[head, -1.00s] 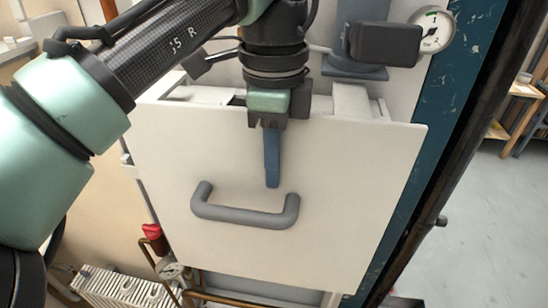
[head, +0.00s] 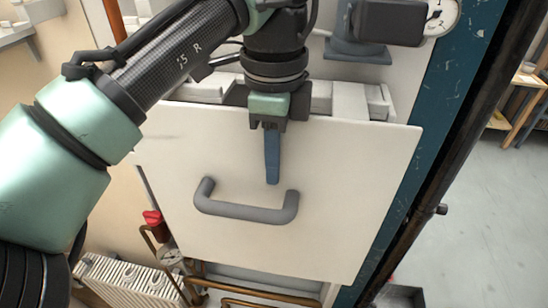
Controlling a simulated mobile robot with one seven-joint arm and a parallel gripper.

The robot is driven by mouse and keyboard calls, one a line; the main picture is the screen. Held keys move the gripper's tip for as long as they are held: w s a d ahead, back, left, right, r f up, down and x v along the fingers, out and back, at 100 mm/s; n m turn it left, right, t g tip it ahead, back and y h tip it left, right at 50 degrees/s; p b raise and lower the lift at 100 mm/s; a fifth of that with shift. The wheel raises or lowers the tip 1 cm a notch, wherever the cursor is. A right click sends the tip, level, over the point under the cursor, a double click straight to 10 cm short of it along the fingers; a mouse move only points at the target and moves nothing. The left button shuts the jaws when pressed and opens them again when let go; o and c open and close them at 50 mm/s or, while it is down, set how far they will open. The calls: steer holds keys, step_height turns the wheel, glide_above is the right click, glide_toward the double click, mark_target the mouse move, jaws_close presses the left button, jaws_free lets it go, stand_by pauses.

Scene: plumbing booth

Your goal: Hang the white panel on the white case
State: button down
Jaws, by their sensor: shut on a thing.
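The white panel (head: 330,165) is a flat, nearly square board with a grey bar handle (head: 246,211) on its front face. My gripper (head: 271,160) is shut on the panel's top edge near the middle, with one blue finger in front of the panel. The other finger is hidden behind it. The white case (head: 352,98) shows only as upper parts above and behind the panel's top edge. The panel hides the rest of the case. I cannot tell whether the panel touches the case.
A red valve (head: 154,218), a radiator (head: 128,283) and copper pipes (head: 250,287) are below and left of the panel. A pressure gauge (head: 439,15) sits at top right. A blue post (head: 425,140) and a dark pipe (head: 466,156) run along the right, with open floor beyond.

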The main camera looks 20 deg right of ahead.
steer(key=shift+w+d, duration=0.15)
steer(key=c, duration=0.9)
jaws_free()
steer(key=shift+f, duration=0.1)
